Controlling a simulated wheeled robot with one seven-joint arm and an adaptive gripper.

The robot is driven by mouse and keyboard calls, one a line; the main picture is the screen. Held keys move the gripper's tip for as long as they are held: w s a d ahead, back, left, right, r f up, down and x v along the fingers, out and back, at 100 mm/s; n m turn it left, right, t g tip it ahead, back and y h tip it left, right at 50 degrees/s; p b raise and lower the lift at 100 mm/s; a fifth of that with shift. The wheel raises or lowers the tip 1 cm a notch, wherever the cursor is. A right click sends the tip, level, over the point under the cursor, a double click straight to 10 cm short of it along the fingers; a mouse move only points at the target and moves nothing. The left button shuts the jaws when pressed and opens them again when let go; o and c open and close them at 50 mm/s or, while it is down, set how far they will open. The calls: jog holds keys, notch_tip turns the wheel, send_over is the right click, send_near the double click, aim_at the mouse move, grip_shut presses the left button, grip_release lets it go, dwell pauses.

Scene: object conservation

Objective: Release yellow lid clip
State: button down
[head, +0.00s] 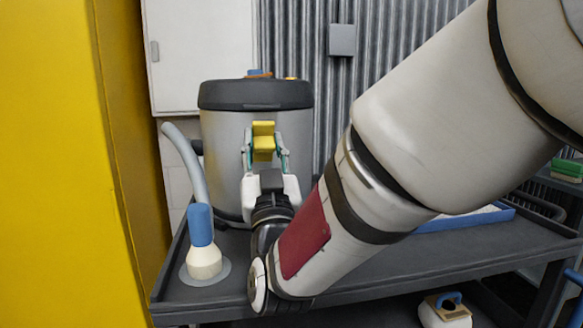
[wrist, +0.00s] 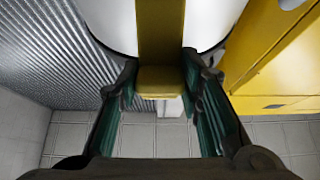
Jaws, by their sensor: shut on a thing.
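The yellow lid clip (head: 263,141) is on the front of a grey canister (head: 223,135) with a black lid (head: 255,94). My gripper (head: 265,160) is at the clip, with one teal-padded finger on each side of its lower part. In the wrist view the clip (wrist: 160,82) runs between the two fingers, and its lower end lies between the pads of my gripper (wrist: 160,90). My gripper is shut on the clip.
The canister stands on a dark cart top (head: 390,260). A white-and-blue nozzle (head: 203,245) stands at the left on a grey disc, by a grey hose (head: 185,155). A blue tray (head: 465,220) lies at right. A yellow cabinet (head: 60,160) borders the left.

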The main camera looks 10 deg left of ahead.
jog(key=shift+s+f+t+b, duration=0.2)
jog(key=shift+t+b, duration=0.4)
jog(key=shift+b, duration=1.25)
jog(key=c, duration=1.1)
grip_release()
jog(key=shift+f, duration=0.1)
jog(key=shift+s+f, duration=0.15)
jog(key=s+d, duration=0.1)
jog(key=s, duration=0.3)
jog(key=s+d, duration=0.1)
jog(key=s, duration=0.3)
jog(key=s+d, duration=0.1)
jog(key=s, duration=0.3)
jog(key=shift+d+f, duration=0.2)
jog(key=shift+d, duration=0.1)
